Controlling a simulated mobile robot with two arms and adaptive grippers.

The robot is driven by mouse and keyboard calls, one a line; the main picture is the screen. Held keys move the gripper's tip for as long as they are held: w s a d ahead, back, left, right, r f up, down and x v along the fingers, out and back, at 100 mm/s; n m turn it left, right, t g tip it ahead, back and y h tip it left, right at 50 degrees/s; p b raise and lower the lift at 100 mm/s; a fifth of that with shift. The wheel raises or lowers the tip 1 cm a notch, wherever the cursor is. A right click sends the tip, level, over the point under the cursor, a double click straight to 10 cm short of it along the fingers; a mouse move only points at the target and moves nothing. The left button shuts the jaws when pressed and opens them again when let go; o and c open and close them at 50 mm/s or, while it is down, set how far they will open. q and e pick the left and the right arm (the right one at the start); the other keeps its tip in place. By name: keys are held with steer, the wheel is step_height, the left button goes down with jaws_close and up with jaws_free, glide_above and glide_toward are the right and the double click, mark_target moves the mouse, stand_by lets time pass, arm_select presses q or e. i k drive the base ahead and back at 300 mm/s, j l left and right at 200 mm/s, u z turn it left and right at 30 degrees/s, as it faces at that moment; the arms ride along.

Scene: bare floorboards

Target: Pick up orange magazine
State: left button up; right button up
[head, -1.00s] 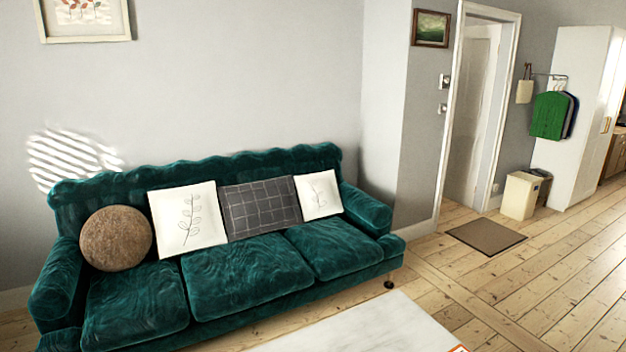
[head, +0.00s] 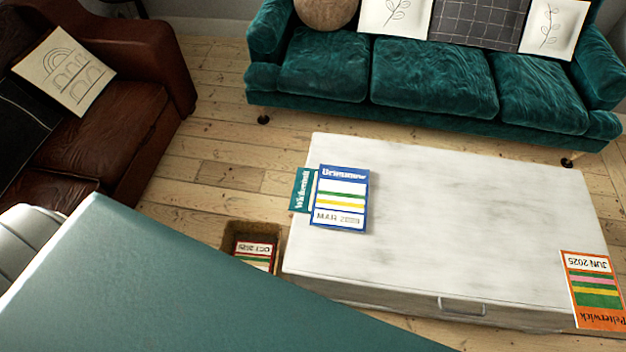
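The orange magazine (head: 594,290) lies at the right end of the white marble-topped table (head: 450,220). Its cover reads JUN 2025 and Pelterwick, upside down in the head view, with pink, green and yellow stripes. It is close to the table's right edge, and the picture's right border lies just beside it. Neither of my grippers shows in the head view.
A blue magazine (head: 340,197) overlaps a teal one (head: 302,190) at the table's left end. A box (head: 233,240) with a magazine stands on the floor beside it. Green (head: 430,80) and brown (head: 120,120) sofas flank the table. A large teal surface (head: 150,290) covers the lower left.

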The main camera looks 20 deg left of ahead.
mark_target(597, 303)
steer(key=u, duration=0.4)
steer(key=z, duration=0.5)
steer(key=l+z, duration=0.15)
steer(key=z, duration=0.8)
steer(key=i+l+z, duration=0.1)
steer(key=z, duration=0.4)
